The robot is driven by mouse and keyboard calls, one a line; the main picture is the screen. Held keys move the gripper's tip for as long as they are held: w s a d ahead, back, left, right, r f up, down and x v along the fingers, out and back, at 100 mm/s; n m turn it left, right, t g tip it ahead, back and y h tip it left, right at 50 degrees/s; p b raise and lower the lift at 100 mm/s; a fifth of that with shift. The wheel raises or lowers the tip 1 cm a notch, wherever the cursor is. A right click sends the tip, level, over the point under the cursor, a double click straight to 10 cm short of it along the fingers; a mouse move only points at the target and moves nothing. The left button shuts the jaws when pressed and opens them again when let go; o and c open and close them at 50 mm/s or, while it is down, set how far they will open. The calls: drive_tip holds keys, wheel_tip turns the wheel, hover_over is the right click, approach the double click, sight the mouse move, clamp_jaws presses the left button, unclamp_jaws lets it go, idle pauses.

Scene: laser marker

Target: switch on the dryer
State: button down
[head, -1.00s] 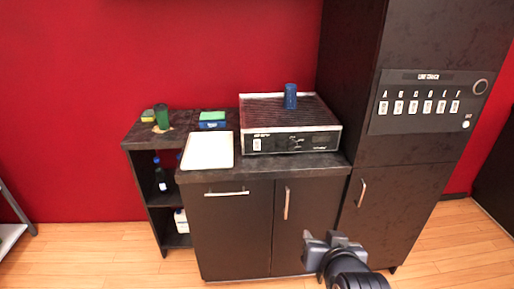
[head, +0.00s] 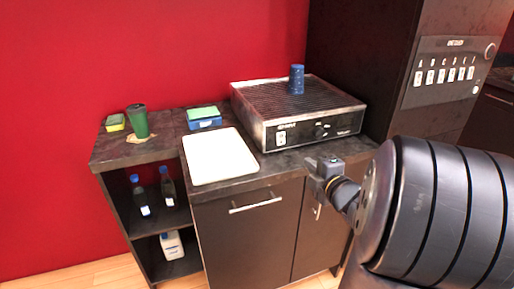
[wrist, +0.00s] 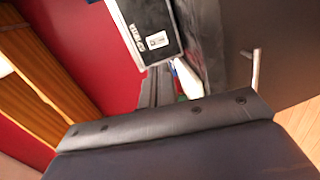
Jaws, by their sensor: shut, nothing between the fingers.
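The dryer (head: 312,133) is a low dark box with a ribbed grille top, standing at the back right of the counter. Its black front panel carries a small white rocker switch (head: 282,139) at the left and a dark knob (head: 320,132) nearer the middle. The wrist view shows part of the dryer (wrist: 137,27) and its white switch (wrist: 157,40), turned sideways. Whether the switch is on is too small to tell.
A white tray (head: 218,158) lies left of the dryer. A green cup (head: 138,123), a blue box with a green top (head: 203,118) and a sponge (head: 115,123) sit further left. Bottles stand on shelves below. A tall cabinet (head: 400,90) rises at the right.

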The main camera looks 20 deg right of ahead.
sight(281, 144)
drive_tip(key=shift+w+a+f+n, duration=0.2)
drive_tip(key=shift+w+f+n, duration=0.05)
drive_tip(key=shift+f+n, duration=0.15)
drive_tip(key=shift+w, duration=0.1)
drive_tip(key=w, duration=0.4)
drive_tip(key=w+f, duration=0.1)
drive_tip(key=w, duration=0.4)
drive_tip(key=w+f, duration=0.1)
drive_tip(key=w, duration=0.3)
drive_tip(key=shift+w+a, duration=0.25)
drive_tip(key=shift+w, duration=0.05)
drive_tip(key=shift+f, duration=0.15)
